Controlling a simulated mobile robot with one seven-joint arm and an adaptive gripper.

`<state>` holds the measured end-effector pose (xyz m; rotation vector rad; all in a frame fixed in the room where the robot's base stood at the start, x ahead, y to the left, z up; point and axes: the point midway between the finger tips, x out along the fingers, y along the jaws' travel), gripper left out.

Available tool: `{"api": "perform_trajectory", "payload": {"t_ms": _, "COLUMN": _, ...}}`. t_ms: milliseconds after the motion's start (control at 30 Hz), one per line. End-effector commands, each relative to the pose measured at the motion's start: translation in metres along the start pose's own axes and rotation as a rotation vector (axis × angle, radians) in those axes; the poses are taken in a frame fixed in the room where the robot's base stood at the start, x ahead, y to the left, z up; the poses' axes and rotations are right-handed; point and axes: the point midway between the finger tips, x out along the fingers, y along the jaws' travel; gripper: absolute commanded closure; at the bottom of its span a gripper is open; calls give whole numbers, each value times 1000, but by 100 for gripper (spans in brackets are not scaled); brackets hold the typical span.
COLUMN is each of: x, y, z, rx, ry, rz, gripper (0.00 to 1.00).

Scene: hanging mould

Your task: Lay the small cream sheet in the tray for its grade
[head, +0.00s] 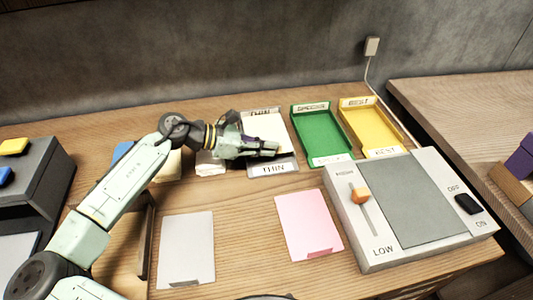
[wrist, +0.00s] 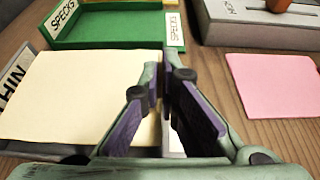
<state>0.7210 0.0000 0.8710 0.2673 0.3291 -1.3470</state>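The small cream sheet (wrist: 75,95) lies flat over the tray labelled THIN (head: 272,168); in the head view the sheet (head: 268,124) shows behind my gripper. It covers most of that tray and part of its label in the wrist view. My gripper (head: 275,149) is above the tray's near part. In the wrist view its fingertips (wrist: 164,80) are almost together at the sheet's right edge and look shut on it. The fingers hide the exact contact, and I cannot tell how high the sheet is above the tray floor.
An empty green tray (head: 320,132) and a yellow tray (head: 372,125) stand right of the THIN tray. A grey device (head: 410,205) with an orange slider stands at the front right. A pink sheet (head: 308,222) and a pale grey sheet (head: 187,248) lie in front.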

Motion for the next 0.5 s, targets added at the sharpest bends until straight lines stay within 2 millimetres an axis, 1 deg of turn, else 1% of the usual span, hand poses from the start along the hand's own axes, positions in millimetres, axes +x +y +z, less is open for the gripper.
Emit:
{"api": "perform_trajectory", "payload": {"t_ms": 100, "x": 6, "y": -1, "z": -16, "rx": -3, "ry": 2, "rz": -1, "gripper": 100}}
{"api": "perform_trajectory", "payload": {"t_ms": 200, "x": 10, "y": 0, "z": -26, "rx": -2, "ry": 1, "rz": 0, "gripper": 100}}
{"api": "perform_trajectory", "payload": {"t_ms": 500, "x": 12, "y": -1, "z": -29, "rx": -1, "ry": 0, "rz": 0, "gripper": 100}}
